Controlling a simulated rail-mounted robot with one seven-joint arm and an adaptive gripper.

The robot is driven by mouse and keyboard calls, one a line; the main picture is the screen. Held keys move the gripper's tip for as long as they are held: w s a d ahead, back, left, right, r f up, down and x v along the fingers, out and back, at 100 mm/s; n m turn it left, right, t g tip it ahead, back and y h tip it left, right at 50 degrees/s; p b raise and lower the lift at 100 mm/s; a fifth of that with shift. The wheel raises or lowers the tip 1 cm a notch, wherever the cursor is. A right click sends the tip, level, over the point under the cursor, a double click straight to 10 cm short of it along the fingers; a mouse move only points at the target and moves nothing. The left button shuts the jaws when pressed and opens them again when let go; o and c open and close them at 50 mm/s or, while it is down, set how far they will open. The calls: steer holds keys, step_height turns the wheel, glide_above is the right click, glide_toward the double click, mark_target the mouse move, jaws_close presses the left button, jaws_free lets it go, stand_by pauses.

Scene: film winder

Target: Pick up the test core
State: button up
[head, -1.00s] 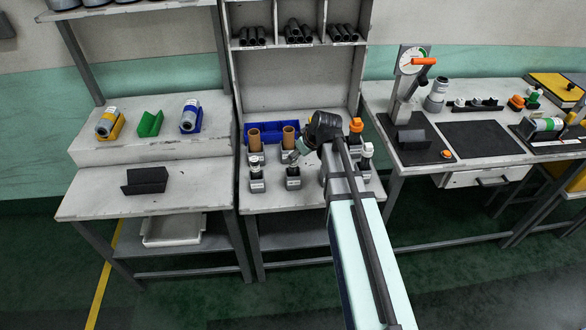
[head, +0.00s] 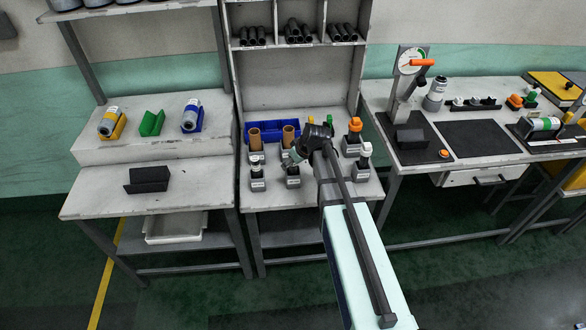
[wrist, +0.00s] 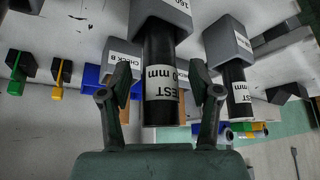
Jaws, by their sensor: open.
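The test core is a black cylinder (wrist: 160,50) with a white label reading "TEST" and "mm", set in a grey holder block (wrist: 160,12) in the wrist view, which looks upside down. My gripper (wrist: 162,78) is open, with one finger on each side of the core. I cannot tell whether either pad touches it.
A similar black core (wrist: 238,82) with a white label stands close by in its own holder. Brown tubes (head: 288,135) and a blue bin (head: 262,130) are behind. An orange-topped item (head: 354,127) and a white-topped item (head: 366,151) stand to the right.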

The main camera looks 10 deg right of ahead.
steer(key=shift+c, duration=0.3)
jaws_close()
steer(key=shift+r, duration=0.15)
